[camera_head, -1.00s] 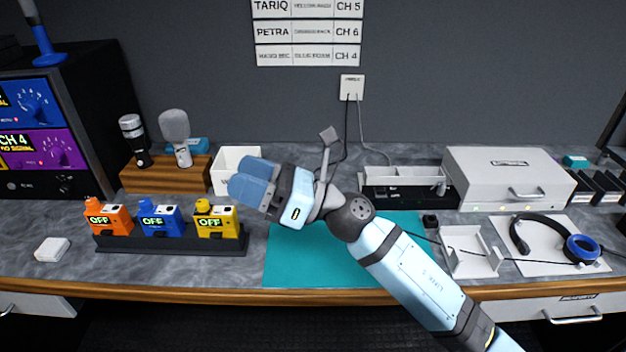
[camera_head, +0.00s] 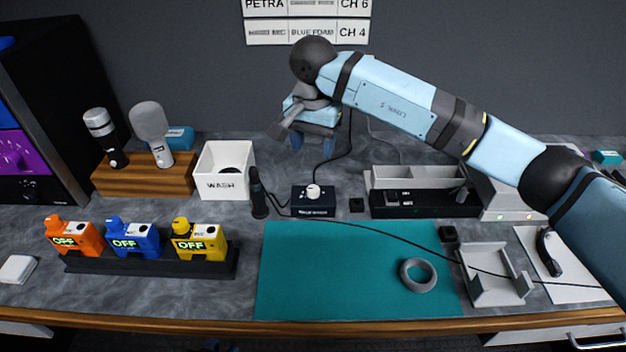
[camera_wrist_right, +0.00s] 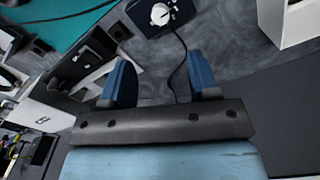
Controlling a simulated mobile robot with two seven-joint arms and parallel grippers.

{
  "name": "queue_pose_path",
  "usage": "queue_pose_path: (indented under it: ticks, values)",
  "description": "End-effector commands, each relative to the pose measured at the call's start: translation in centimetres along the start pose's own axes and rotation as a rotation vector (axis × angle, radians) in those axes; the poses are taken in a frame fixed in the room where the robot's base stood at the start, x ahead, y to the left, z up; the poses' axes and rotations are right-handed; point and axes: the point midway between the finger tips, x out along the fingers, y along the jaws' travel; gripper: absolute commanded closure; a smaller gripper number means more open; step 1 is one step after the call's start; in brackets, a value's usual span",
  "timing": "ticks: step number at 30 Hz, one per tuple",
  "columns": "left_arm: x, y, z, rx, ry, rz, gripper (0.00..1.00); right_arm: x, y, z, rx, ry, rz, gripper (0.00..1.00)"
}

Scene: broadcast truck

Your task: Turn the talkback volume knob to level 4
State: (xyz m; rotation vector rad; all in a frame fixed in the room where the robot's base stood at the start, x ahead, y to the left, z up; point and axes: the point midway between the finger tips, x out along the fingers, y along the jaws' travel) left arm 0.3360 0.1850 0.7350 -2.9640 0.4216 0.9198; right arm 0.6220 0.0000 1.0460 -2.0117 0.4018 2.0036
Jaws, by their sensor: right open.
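A small dark box (camera_head: 313,207) with a white knob (camera_head: 313,191) on top stands on the counter, just behind the teal mat. Its label is too small to read surely, and I cannot tell the knob's level. In the right wrist view the white knob (camera_wrist_right: 160,14) sits at the top edge, on a dark box with white markings (camera_wrist_right: 176,14). My right gripper (camera_head: 312,145) is open and empty, pointing down behind and above the box. Its two blue fingers (camera_wrist_right: 162,72) are apart, with the knob beyond them, untouched. My left gripper is out of view.
A black handheld piece (camera_head: 258,195) stands left of the box, and a white WASH bin (camera_head: 224,187) beyond it. A cable crosses the teal mat (camera_head: 330,290), which holds a grey ring (camera_head: 418,275). A grey tray (camera_head: 418,178) stands right.

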Motion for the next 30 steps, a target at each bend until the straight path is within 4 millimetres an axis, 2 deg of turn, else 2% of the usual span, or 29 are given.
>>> queue_pose_path:
  ticks: [9, 15, 21, 29, 30]
  values:
    - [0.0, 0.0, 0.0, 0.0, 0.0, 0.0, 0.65, 7.0, 0.0, 0.1, 0.001, -0.005, 0.0, 0.45]
    - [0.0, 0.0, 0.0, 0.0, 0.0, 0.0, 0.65, 10.1, -0.1, 0.1, 0.0, -0.004, -0.001, 0.45]
    - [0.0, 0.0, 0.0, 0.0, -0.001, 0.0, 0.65, 11.5, -0.1, 0.1, 0.001, -0.003, -0.003, 0.45]
    - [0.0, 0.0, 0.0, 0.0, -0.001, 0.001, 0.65, 11.7, -0.1, 0.1, 0.001, -0.002, -0.003, 0.45]
    - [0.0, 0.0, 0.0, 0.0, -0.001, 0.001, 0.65, 11.7, -0.1, 0.1, 0.001, -0.002, -0.003, 0.47]
